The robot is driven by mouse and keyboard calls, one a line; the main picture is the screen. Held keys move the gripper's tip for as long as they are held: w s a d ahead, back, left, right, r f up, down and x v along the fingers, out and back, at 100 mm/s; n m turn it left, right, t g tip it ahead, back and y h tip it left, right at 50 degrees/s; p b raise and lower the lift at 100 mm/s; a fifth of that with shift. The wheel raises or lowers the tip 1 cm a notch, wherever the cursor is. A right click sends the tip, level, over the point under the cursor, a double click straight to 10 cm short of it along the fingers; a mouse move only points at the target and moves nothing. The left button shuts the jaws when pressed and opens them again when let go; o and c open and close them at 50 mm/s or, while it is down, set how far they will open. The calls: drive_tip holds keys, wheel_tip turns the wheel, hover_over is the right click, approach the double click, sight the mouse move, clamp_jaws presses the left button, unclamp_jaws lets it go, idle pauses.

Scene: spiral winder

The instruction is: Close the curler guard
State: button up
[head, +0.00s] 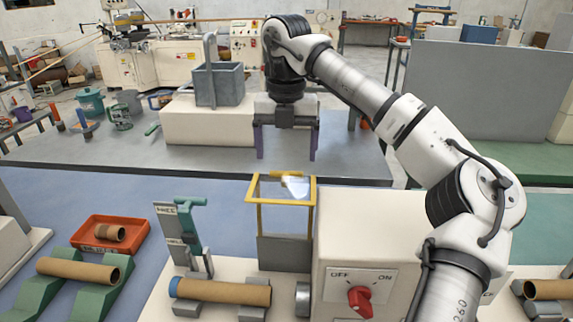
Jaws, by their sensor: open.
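The curler guard (281,179) looks like a yellow frame with a clear pane and stands upright on a grey plate (285,253) left of the cream machine housing (370,235). A cardboard tube (222,291) with a blue end lies in front of it on grey supports. My gripper (286,150) points down above and behind the yellow frame in the picture, with its two purple fingers apart and nothing between them. It appears apart from the frame; the exact depth gap is hard to tell.
A red OFF/ON knob (360,299) is on the housing front. A green-handled lever (185,215) stands left of the guard. An orange tray (109,236) and a tube on green cradles (77,271) are at left. A grey bin (219,85) stands behind.

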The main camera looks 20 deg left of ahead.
sight(287, 173)
drive_tip(key=shift+f+p, duration=0.3)
drive_tip(key=shift+f, duration=2.05)
drive_tip(key=c, duration=1.4)
